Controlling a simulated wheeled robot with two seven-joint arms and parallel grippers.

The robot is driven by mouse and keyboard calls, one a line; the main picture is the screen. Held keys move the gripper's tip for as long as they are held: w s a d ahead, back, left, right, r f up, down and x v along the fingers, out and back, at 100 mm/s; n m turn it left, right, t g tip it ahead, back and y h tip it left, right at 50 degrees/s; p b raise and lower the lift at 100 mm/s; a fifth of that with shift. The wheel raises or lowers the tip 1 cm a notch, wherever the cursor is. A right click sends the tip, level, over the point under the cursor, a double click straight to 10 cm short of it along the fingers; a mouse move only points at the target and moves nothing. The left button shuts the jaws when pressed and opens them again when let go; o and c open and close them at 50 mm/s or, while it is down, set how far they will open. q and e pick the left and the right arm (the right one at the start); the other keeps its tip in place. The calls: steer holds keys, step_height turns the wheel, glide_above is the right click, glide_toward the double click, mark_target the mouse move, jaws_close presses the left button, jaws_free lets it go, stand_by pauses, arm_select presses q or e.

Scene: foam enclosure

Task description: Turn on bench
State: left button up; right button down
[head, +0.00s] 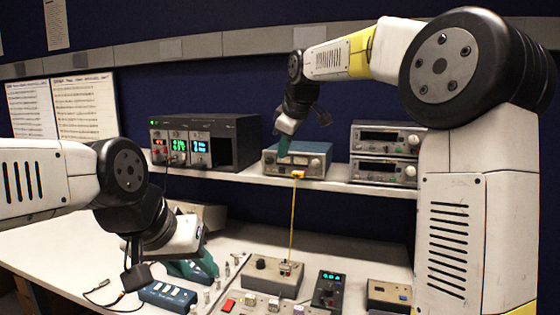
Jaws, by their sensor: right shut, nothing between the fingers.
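The bench has a white worktop (60,245) with a white shelf (345,184) above it. On the shelf, a blue-grey instrument (313,163) stands in the middle, with a yellow plug and cable at its front. My right gripper (282,150) is shut and empty, pointing down at the instrument's top left; I cannot tell whether it touches.
Two stacked instruments (385,153) stand right on the shelf, partly behind my right arm. On the worktop are a grey knob box (273,275), a meter with a lit display (329,287), a red button (228,304) and small posts.

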mark_target(281, 169)
steer(key=shift+v, duration=1.65)
steer(key=shift+s+a+f, duration=0.1)
steer(key=shift+s+f, duration=0.05)
steer(key=shift+f, duration=0.55)
steer(key=x, duration=0.3)
steer(key=w+d+x, duration=0.1)
steer(key=x, duration=0.7)
steer(key=shift+w+d+r, duration=0.1)
steer(key=shift+w+r, duration=0.1)
steer(key=shift+w, duration=0.25)
steer(key=shift+w+d, duration=0.15)
steer(key=shift+w, duration=0.45)
